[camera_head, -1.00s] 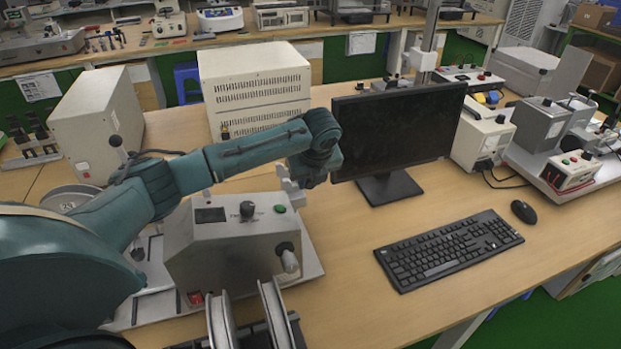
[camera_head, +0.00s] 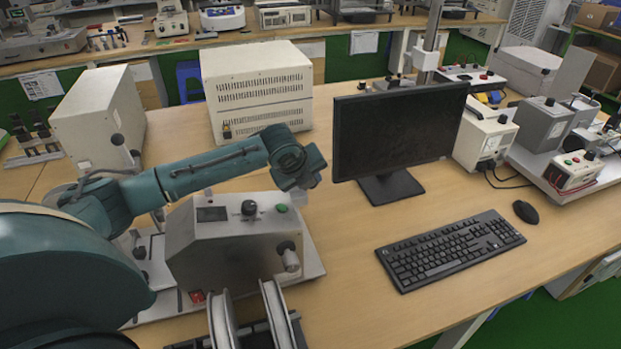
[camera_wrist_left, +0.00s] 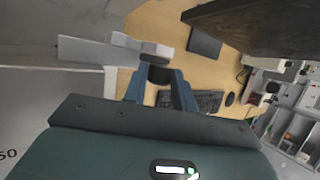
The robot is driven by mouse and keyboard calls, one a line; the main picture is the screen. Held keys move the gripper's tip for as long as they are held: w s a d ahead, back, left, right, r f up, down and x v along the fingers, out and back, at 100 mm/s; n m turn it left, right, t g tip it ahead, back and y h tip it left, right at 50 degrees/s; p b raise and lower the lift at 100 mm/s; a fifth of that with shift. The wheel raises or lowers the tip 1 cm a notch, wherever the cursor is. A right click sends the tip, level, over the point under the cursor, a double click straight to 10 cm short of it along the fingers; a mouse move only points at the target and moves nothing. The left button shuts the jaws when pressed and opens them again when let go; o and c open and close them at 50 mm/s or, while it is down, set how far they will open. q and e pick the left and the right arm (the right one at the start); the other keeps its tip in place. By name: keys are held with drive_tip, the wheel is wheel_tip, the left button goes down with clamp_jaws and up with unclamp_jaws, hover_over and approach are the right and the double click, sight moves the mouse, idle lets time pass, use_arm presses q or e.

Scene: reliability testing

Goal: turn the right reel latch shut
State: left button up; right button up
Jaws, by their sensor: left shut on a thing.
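A grey machine (camera_head: 225,262) with a black knob and a green button on top stands on the bench. Two reels (camera_head: 222,320) show at its front, at the bottom edge of the head view. A pale, rounded fitting (camera_head: 289,258) sticks out of its right side. In the left wrist view, the blue fingers of my left gripper (camera_wrist_left: 158,80) are shut on a dark part below a light grey lever-like piece (camera_wrist_left: 150,47), which looks like the reel latch. In the head view my own wrist hides these fingertips, beyond the machine's right rear corner. My right gripper is not in view.
A dark monitor (camera_head: 400,130) stands close to the right of my left wrist. A keyboard (camera_head: 450,250) and mouse (camera_head: 524,211) lie to the right. A large cream box (camera_head: 258,90) is behind the arm. The bench between machine and keyboard is clear.

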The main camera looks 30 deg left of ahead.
use_arm(q)
drive_tip(key=shift+s+a+f+t+h, duration=0.1)
drive_tip(key=shift+s+a+t+h, duration=0.05)
drive_tip(key=shift+t+h, duration=0.55)
drive_tip(key=o, duration=1)
drive_tip(key=b+v, duration=0.1)
drive_tip(key=v, duration=1.2)
drive_tip(key=shift+s, duration=0.2)
